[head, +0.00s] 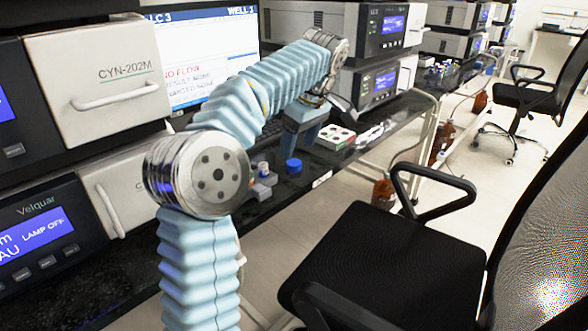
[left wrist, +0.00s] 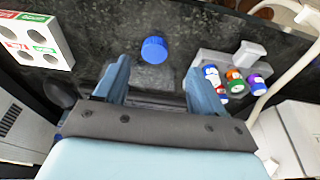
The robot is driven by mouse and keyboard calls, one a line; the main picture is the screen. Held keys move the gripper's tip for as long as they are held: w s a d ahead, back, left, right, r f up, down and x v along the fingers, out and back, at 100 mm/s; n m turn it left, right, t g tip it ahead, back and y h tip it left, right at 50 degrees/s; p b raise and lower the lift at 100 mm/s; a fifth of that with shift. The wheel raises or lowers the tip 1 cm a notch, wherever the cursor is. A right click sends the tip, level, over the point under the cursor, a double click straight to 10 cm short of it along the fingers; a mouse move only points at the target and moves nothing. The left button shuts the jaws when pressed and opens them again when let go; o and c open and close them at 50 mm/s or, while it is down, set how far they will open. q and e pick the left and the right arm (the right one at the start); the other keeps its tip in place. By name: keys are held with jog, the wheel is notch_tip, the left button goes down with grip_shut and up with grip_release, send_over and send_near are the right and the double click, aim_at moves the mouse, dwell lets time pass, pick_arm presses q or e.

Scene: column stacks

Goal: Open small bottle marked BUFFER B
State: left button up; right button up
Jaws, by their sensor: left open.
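A round blue cap (left wrist: 154,49) lies ahead of my left gripper on the dark bench, and it also shows in the head view (head: 291,168). I cannot tell whether a bottle is under it. Several small bottles (left wrist: 232,80) with blue, red and green caps stand in a grey rack (left wrist: 205,60) right of the gripper. No BUFFER B label is readable. My left gripper (left wrist: 159,78) is open and empty, its fingers apart, with the blue cap just beyond the gap. In the head view it hangs over the bench (head: 304,130). My right gripper does not show.
A white block with holes (left wrist: 35,42) stands left of the gripper. Instruments and a monitor (head: 210,55) line the back of the bench (head: 315,205). A black office chair (head: 400,260) stands in front.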

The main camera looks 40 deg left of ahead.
aim_at(294, 162)
pick_arm(q)
jog(key=x, duration=0.5)
jog(key=shift+w+a+f+b, duration=0.15)
jog(key=shift+w+f+b, duration=0.2)
jog(key=shift+w, duration=0.05)
jog(key=shift+r, duration=0.1)
jog(key=c, duration=1.2)
